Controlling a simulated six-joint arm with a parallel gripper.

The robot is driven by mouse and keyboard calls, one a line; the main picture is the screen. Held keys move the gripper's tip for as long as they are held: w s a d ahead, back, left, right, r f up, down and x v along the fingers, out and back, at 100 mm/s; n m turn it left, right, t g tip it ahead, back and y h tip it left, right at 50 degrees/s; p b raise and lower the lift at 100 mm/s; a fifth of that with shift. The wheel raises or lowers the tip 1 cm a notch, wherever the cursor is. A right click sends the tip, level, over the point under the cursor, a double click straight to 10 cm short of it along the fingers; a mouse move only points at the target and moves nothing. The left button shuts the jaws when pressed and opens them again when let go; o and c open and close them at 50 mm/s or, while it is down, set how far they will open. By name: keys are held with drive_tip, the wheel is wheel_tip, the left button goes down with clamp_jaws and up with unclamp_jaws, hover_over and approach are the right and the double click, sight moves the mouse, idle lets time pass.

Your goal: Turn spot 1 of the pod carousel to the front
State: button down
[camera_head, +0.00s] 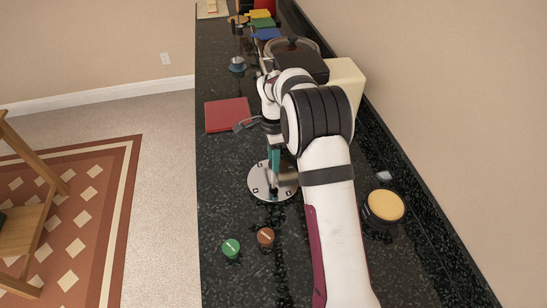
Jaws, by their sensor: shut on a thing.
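The pod carousel (259,187) is a round, silvery disc lying flat on the dark counter, with small dark marks near its rim. A teal upright post (274,160) stands over its middle. A grey-brown piece (288,179) sits on the disc's right side, partly behind my arm. My gripper (273,149) points down over the disc and is shut on the teal post. Its fingertips are small and partly hidden. Spot numbers are too small to read. A green pod (231,248) and a brown pod (266,237) stand on the counter just in front of the disc.
A dark round container with a yellow top (385,206) stands right of my arm, by the wall. A red mat (229,115) lies behind left. A lidded pot (293,46), a cream box (346,82) and coloured items (265,25) stand farther back. The counter's left edge drops to the floor.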

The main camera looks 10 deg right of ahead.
drive_tip(key=shift+m, duration=0.3)
idle(0.5)
drive_tip(key=m, duration=0.4)
drive_tip(key=shift+m, duration=0.3)
drive_tip(key=m, duration=0.4)
drive_tip(key=shift+m, duration=0.3)
drive_tip(key=m, duration=0.4)
drive_tip(key=shift+m, duration=2.5)
drive_tip(key=c, duration=0.5)
unclamp_jaws()
drive_tip(key=shift+c, duration=0.2)
